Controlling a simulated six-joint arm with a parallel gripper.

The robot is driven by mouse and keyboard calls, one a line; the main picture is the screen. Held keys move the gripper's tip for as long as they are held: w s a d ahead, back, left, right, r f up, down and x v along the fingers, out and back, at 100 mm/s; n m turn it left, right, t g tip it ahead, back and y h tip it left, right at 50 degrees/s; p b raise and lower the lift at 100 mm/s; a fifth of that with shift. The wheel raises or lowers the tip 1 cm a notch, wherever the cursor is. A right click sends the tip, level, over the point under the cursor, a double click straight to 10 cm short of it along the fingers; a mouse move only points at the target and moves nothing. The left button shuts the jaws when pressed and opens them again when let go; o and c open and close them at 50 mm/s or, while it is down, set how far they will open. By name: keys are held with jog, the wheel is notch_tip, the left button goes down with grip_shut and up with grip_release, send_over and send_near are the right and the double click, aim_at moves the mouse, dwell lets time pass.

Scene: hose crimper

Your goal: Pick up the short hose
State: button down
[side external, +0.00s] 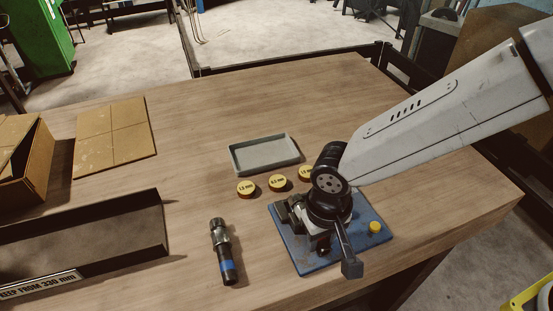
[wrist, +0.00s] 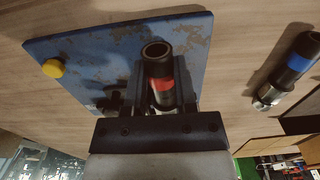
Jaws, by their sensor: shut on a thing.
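A black hose with a red band (wrist: 160,66) stands between the dark fingers of my gripper (wrist: 158,92) in the wrist view. Its open round end faces the camera. My gripper is shut on it, above the blue base plate (wrist: 85,50). In the side view my wrist is over the blue base plate (side external: 297,262), and the held hose cannot be clearly made out there. Another hose, black with a blue band and a metal fitting (side external: 224,252), lies on the table left of the plate; it also shows at the right in the wrist view (wrist: 291,68).
A yellow button (side external: 375,228) sits on the plate. Several yellow-topped discs (side external: 277,183) and a grey tray (side external: 264,154) lie behind it. A long dark bin (side external: 85,240) and a cardboard box (side external: 32,165) stand left. The table's right side is clear.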

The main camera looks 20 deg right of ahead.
notch_tip(320, 180, up, 2)
jog(key=shift+r, duration=0.1)
jog(key=s+d+r, duration=0.8)
jog(key=s+r, duration=0.1)
jog(key=s, duration=0.2)
jog(key=shift+s+r, duration=0.2)
jog(key=shift+r, duration=0.2)
dwell(0.6)
jog(key=w+a+f, duration=0.1)
jog(key=a, duration=0.8)
jog(key=shift+w+f, duration=0.15)
jog(key=shift+w, duration=0.1)
